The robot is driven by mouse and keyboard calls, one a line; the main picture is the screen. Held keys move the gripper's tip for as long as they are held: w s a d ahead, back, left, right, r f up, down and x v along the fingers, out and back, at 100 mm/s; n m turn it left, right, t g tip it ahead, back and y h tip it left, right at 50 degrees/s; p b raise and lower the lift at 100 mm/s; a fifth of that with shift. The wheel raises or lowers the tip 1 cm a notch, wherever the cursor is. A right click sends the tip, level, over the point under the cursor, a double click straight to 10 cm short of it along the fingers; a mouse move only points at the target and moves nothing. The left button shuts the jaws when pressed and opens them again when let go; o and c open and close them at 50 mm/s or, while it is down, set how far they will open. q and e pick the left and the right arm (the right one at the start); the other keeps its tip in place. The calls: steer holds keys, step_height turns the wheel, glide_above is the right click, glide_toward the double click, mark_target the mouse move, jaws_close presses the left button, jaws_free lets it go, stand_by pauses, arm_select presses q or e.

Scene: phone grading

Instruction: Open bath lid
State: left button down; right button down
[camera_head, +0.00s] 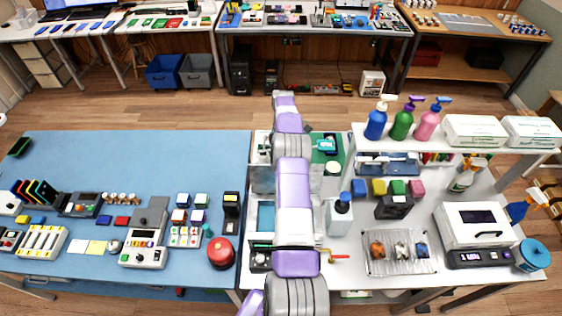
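A white box-like unit (478,218) with a dark window and a grey handle on its front stands on the white table at the right. It looks like the bath, and its top appears closed. A dark control panel with a lit display (481,258) is at its front. One of my arms, purple and grey, rises from the bottom centre over the seam between the tables, well left of this unit. I cannot tell which arm it is. No gripper fingers can be made out, and nothing of mine touches the unit.
A wire rack (399,266) with several small items and a white pump bottle (339,215) stand left of the unit. A blue lidded jar (532,254) is at its right.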

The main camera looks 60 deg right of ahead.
steer(key=shift+s+f, duration=0.1)
steer(key=shift+f, duration=0.35)
steer(key=c, duration=1.2)
jaws_free()
steer(key=shift+d, duration=0.1)
steer(key=shift+o, duration=0.2)
steer(key=shift+r, duration=0.1)
steer(key=shift+a+r, duration=0.2)
